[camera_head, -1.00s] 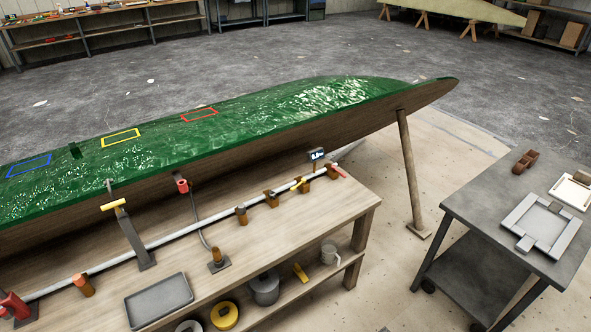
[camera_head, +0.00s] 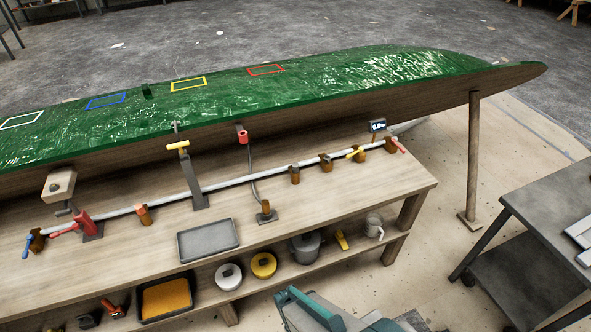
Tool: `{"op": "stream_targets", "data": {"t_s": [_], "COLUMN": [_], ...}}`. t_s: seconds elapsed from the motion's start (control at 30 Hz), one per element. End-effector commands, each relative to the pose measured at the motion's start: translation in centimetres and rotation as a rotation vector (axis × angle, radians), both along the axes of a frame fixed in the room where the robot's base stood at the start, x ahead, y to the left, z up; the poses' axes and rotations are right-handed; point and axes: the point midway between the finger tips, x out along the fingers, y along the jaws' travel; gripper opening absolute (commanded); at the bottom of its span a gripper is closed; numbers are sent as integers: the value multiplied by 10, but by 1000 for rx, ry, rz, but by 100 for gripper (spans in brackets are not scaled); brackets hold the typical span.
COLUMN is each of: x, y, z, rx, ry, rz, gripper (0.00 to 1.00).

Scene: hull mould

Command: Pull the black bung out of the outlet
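I cannot make out a black bung at this size. A long pale pipe (camera_head: 232,183) runs along the bench under the green hull mould (camera_head: 250,108). Several brown fittings stand along the pipe, such as one (camera_head: 295,175) near the middle and one (camera_head: 326,164) farther right. Another fitting (camera_head: 142,216) is at the left. I cannot tell which is the outlet. Teal and grey parts of my arm show at the bottom edge; my gripper is not in view.
The wooden bench (camera_head: 330,208) holds a grey tray (camera_head: 208,240), a red valve (camera_head: 85,222) and a small display (camera_head: 377,125). Pots and a yellow-filled tray (camera_head: 165,298) sit on its lower shelf. A mould leg (camera_head: 473,160) and dark trolley (camera_head: 530,240) stand right.

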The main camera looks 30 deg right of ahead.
Motion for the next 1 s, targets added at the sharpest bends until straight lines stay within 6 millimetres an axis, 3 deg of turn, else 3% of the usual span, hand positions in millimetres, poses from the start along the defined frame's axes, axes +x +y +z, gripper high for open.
{"op": "stream_targets", "data": {"t_s": [0.43, 0.8, 1.0], "x": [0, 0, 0], "y": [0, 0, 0], "z": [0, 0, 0], "rx": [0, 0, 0], "ry": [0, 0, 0], "rz": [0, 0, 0], "gripper": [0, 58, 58]}}
